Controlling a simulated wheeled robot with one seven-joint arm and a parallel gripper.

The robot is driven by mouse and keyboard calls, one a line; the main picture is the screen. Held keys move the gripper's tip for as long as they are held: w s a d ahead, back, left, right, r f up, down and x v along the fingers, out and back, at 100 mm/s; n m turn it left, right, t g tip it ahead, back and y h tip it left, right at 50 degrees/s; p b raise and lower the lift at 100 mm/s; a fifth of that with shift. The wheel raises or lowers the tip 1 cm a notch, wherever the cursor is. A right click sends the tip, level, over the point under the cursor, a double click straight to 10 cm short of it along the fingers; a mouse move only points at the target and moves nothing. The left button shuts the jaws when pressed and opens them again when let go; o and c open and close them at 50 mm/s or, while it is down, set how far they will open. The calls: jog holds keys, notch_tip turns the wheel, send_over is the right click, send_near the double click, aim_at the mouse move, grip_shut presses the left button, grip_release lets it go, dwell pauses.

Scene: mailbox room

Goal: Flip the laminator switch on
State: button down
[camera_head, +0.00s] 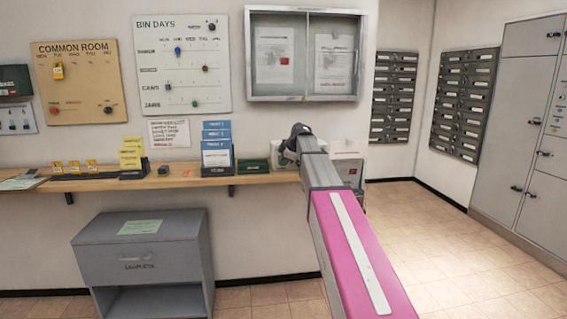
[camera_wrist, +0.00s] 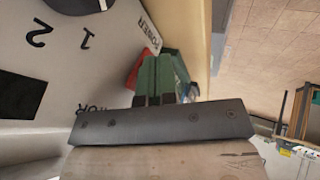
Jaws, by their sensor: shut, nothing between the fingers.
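The laminator (camera_head: 350,172) is a pale grey box on the right end of the wooden shelf, partly hidden behind my arm. In the wrist view its light front panel (camera_wrist: 85,50) fills the left side, with a POWER label, the numbers 1 and 2, and a dark knob at the top. A red part (camera_wrist: 136,70), which looks like the power switch, shows below the POWER label, mostly covered by my fingers. My gripper (camera_wrist: 160,62) is shut and empty, its green fingers right beside the red part. I cannot tell whether they touch, or the switch's position.
The wooden shelf (camera_head: 262,180) runs along the wall. A dark green box (camera_head: 254,168) and a blue leaflet stand (camera_head: 217,150) stand left of my arm. A grey cabinet (camera_head: 145,262) is below. The tiled floor (camera_head: 450,255) at the right is clear.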

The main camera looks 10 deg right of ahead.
jog(key=shift+w+f+t, duration=0.25)
jog(key=shift+f+t, duration=0.05)
jog(key=shift+t, duration=0.7)
jog(key=shift+w+n, duration=0.1)
jog(key=shift+n, duration=0.2)
jog(key=shift+w, duration=0.1)
